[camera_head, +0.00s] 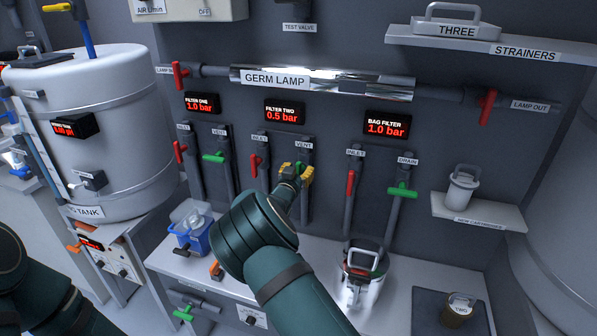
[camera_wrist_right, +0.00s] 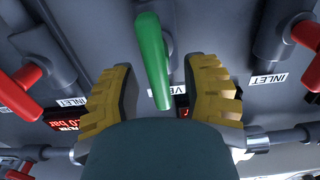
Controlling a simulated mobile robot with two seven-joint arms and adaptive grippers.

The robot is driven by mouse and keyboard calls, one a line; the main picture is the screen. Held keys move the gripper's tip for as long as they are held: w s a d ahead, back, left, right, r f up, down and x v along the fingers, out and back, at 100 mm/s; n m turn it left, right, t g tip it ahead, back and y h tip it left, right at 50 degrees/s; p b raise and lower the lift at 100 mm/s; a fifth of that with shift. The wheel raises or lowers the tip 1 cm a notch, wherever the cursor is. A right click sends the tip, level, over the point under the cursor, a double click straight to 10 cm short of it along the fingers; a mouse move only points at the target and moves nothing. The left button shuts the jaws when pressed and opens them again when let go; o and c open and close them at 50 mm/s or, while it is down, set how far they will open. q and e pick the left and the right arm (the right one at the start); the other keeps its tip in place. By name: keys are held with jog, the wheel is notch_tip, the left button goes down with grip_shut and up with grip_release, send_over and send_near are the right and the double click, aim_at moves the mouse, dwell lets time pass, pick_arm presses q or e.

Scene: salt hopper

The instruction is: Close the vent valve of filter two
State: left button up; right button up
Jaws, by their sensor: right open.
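The filter two vent valve has a green handle (camera_head: 308,173) on a grey pipe under the VENT label, right of centre in the head view. My right gripper (camera_head: 293,170), with yellow fingers, is at this handle and partly hides it. In the right wrist view the green handle (camera_wrist_right: 152,60) stands between the two spread yellow fingers of my right gripper (camera_wrist_right: 162,95), with gaps on both sides. The filter two display (camera_head: 284,111) reads 0.5 bar. Only part of my left arm shows at the lower left; its gripper is out of view.
The red filter two inlet handle (camera_head: 256,162) is just left of my right gripper. Filter one's green vent handle (camera_head: 213,157) is farther left. The bag filter's red inlet handle (camera_head: 350,183) and green drain handle (camera_head: 402,191) are to the right. A metal pot (camera_head: 358,290) stands below.

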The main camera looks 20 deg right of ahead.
grip_shut()
pick_arm(q)
jog(key=shift+f, duration=0.1)
